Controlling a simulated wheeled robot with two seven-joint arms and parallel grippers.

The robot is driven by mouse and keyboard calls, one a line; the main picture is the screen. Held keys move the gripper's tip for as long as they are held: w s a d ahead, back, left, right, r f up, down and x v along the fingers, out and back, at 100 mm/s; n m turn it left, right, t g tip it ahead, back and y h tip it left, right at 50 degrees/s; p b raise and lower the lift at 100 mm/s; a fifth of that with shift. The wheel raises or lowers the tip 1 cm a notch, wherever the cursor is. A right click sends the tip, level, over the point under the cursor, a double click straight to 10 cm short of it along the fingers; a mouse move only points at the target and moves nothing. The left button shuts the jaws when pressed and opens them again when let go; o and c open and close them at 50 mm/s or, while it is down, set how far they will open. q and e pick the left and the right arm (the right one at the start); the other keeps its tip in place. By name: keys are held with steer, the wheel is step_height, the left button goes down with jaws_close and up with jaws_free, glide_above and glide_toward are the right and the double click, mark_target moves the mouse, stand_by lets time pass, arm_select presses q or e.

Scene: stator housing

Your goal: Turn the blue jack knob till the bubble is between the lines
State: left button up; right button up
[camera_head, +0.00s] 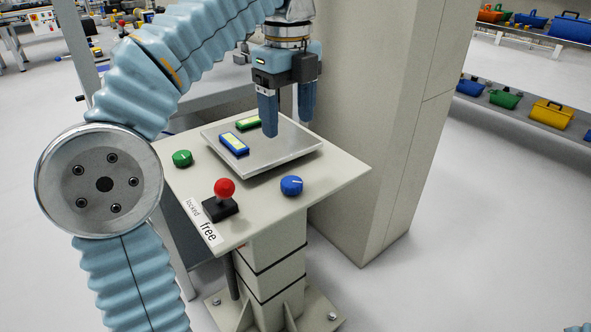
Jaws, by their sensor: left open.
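The blue jack knob (292,186) sits on the front right of the beige table top, with a pale mark on its top. A green knob (182,158) sits at the left of the same top. The bubbles are too small to make out. My left gripper (287,128) points down above the plate's far right part, open and empty, behind and above the blue knob. My right gripper is not in view.
A red-balled lever (224,189) on a black base stands at the table's front left, by a label (201,220) reading locked and free. A wide beige pillar (385,120) rises close behind and right of the table. Shelves with coloured toolboxes (552,113) stand far right.

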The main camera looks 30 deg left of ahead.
mark_target(289, 180)
arm_select(q)
step_height(289, 180, down, 11)
steer(key=b, duration=0.3)
steer(key=shift+f+b, duration=0.35)
steer(key=shift+f, duration=0.3)
steer(key=c, duration=1.1)
